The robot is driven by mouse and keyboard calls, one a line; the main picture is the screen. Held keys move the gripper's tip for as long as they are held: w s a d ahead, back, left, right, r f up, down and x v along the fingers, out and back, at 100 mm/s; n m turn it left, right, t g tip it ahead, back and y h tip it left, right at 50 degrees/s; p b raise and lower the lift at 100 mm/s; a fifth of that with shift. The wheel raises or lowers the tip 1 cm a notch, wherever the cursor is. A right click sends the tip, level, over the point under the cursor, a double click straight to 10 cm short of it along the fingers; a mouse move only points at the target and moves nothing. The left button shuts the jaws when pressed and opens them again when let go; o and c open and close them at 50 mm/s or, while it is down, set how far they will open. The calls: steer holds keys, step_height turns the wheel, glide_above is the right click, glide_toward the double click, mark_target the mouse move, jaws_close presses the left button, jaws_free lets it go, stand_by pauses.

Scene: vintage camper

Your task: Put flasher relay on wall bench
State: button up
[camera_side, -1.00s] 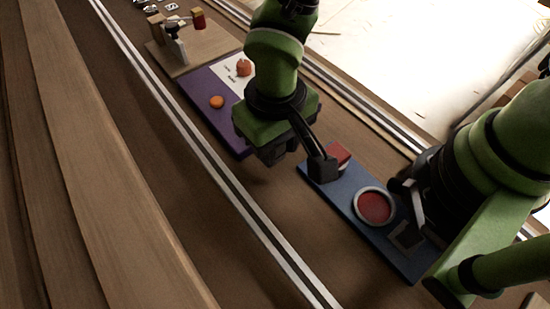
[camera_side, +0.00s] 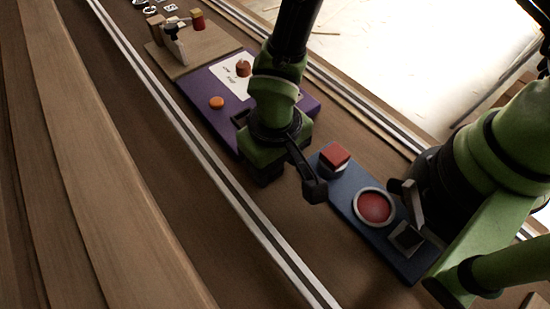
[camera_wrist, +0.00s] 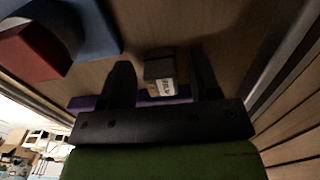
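The flasher relay (camera_wrist: 160,75), a small dark box with a pale lettered label, shows in the wrist view between my fingers. There is a gap on either side of it. My gripper (camera_wrist: 160,58) is open around it, and neither finger appears to touch it. In the side view my gripper (camera_side: 277,165) hangs over the brown strip between the purple and blue mats, and the relay is hidden behind it. I cannot tell for certain which surface is the wall bench; a long brown wooden surface (camera_side: 180,150) lies between metal rails.
A blue mat (camera_side: 345,195) holds a red block (camera_side: 334,156) and a round red-faced part (camera_side: 375,207). A purple mat (camera_side: 200,95) holds orange round pieces (camera_side: 216,103). A tan board (camera_side: 200,55) with small items stands beyond. A metal rail (camera_side: 200,165) runs alongside.

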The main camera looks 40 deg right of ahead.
steer(key=shift+r, duration=0.1)
step_height(320, 180, up, 12)
steer(key=shift+r, duration=0.15)
stand_by(0.4)
steer(key=d+r+m+t+y, duration=0.2)
steer(key=d+r+t, duration=0.1)
steer(key=d+r, duration=0.7)
steer(key=s+d+r+m+t, duration=0.2)
steer(key=s+d+r+t, duration=0.2)
steer(key=s+d+r, duration=0.3)
steer(key=shift+s+d, duration=0.15)
steer(key=shift+s, duration=0.55)
steer(key=shift+r, duration=0.1)
